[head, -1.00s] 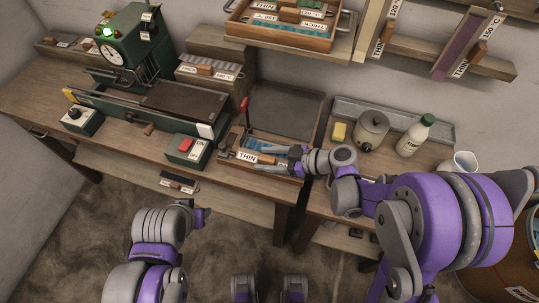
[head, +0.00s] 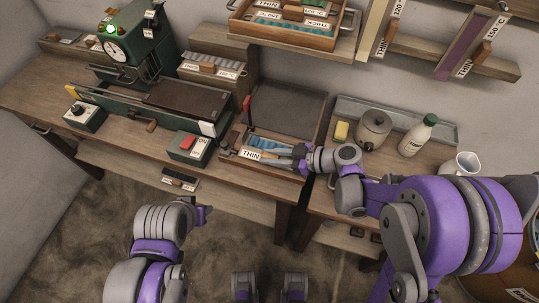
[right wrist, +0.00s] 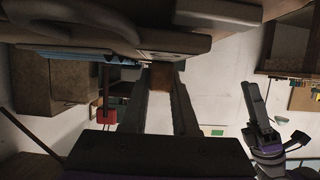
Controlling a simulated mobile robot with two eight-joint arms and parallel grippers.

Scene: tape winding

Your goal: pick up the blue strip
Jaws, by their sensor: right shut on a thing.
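The blue strip (head: 262,143) lies in a shallow wooden tray (head: 228,153) on the bench, near a white card marked THIN (head: 251,154). My right gripper (head: 268,157) reaches in from the right over the tray. Its fingers are shut on a small wooden grip at the strip; it shows as a brown block between the fingertips in the right wrist view (right wrist: 133,80). The blue strip (right wrist: 70,56) runs left from there in that view and seems joined to the block.
A green machine (head: 125,45) and a long press bed (head: 180,100) stand to the left, with a red-button box (head: 188,147) in front. A dark plate (head: 290,105) lies behind the tray. A pot (head: 373,128), a bottle (head: 418,135) and a mug (head: 461,164) stand right.

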